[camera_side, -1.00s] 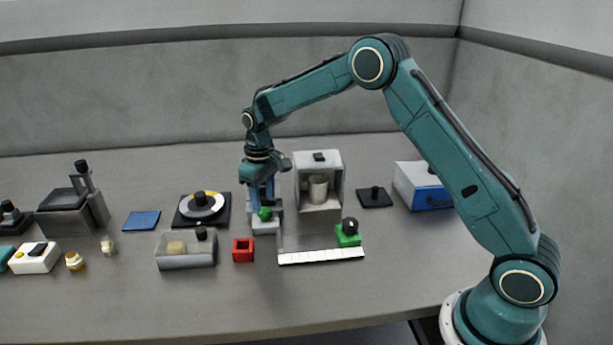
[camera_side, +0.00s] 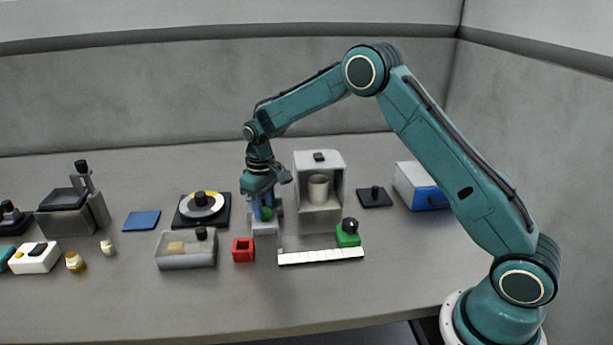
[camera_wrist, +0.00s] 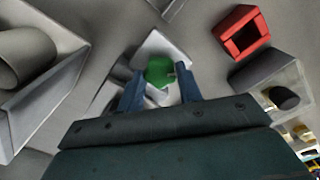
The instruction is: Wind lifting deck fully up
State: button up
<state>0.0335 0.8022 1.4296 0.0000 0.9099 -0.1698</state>
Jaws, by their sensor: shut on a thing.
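My gripper (camera_side: 264,212) points down over a small light grey fixture (camera_side: 265,229) in the middle of the table. Its blue fingers are shut on a green knob (camera_side: 267,213) on that fixture. In the wrist view the green knob (camera_wrist: 160,72) sits between the two fingertips (camera_wrist: 160,84), with the pale grey fixture (camera_wrist: 170,45) around it. The fingers and palm hide part of the fixture. I cannot tell from these views which part is the lifting deck or how high it stands.
A red open box (camera_side: 243,250) and a grey bin (camera_side: 187,255) stand to the left. A grey open-fronted housing (camera_side: 336,163) with a pale cylinder is close on the right. A green block with a black knob (camera_side: 348,235) stands behind a white strip (camera_side: 321,257). The front table is clear.

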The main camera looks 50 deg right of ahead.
aim_at(264, 209)
jog(key=shift+m, duration=2.4)
jog(key=o, duration=0.7)
jog(key=shift+r, duration=0.15)
notch_tip(264, 209, up, 14)
